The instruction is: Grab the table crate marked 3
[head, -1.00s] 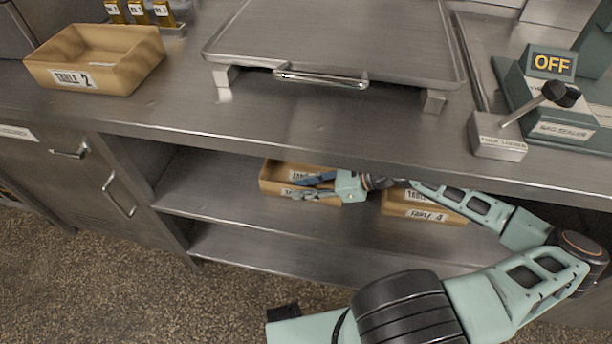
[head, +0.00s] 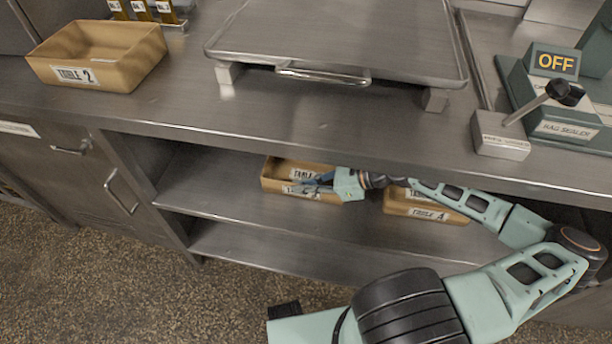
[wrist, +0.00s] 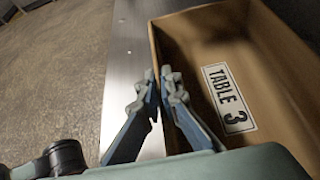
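The tan table crate marked 3 (wrist: 278,75) fills the right of the wrist view, with its "TABLE 3" label showing inside it. In the head view it is the left crate (head: 271,176) on the upper shelf under the counter; its label there is partly covered by my fingers. My gripper (head: 316,182) reaches in from the right at its near wall. In the wrist view my blue-grey fingers (wrist: 162,84) are close together, one on each side of the crate's thin wall, shut on it. The crate rests on the shelf.
A second crate, marked Table 4 (head: 430,211), stands to the right on the same shelf, behind my arm. A Table 2 crate (head: 130,72) sits on the counter. The counter (head: 300,120) hangs over the shelf. Bare shelf (head: 215,190) lies left of the held crate.

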